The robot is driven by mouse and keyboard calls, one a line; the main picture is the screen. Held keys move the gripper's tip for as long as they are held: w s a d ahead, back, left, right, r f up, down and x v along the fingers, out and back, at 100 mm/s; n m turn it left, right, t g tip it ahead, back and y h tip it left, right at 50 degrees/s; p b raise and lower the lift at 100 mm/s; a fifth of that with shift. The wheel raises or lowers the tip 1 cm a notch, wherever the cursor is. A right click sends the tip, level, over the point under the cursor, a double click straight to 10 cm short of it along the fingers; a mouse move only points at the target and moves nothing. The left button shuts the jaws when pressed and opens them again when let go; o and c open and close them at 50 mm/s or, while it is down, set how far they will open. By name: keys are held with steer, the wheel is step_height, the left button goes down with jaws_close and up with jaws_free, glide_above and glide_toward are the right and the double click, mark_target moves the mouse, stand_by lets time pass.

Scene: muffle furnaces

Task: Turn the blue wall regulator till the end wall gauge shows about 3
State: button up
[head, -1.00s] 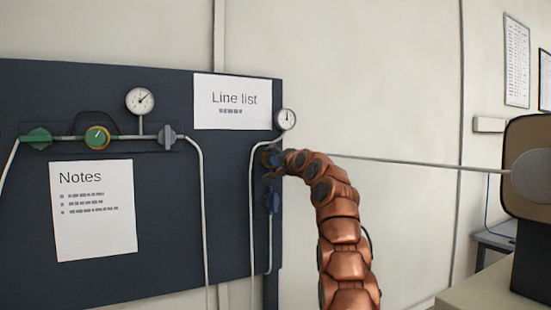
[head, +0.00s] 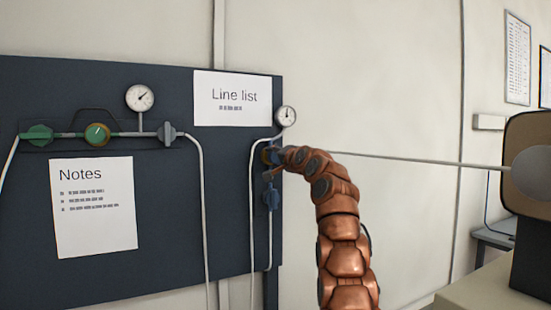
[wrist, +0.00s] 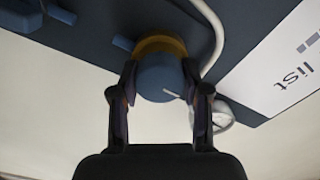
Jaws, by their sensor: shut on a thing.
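The blue regulator knob (wrist: 160,78) has a yellow-orange collar and a pale mark on its face. My gripper (wrist: 160,92) has one finger on each side of the knob and is shut on it. In the head view the regulator (head: 268,155) is at the right end of the dark panel, mostly hidden behind my copper-coloured arm. The end wall gauge (head: 285,116) is just above it, with its needle pointing roughly upward; its numbers are too small to read. The gauge is partly visible from the side in the wrist view (wrist: 222,114).
A blue valve (head: 271,198) is below the regulator. A green regulator (head: 97,134) with another gauge (head: 139,98) is at the left of the panel (head: 170,230). A thin rod (head: 420,161) crosses right of my arm. Line list (head: 232,101) and Notes (head: 93,206) sheets hang there.

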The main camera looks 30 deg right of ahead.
stand_by(0.3)
steer(key=o, duration=1.1)
steer(key=shift+o, duration=0.2)
steer(key=shift+s+d, duration=0.1)
steer(key=shift+s, duration=0.1)
steer(key=shift+s+r, duration=0.2)
steer(key=shift+s, duration=0.25)
steer(key=shift+s, duration=0.1)
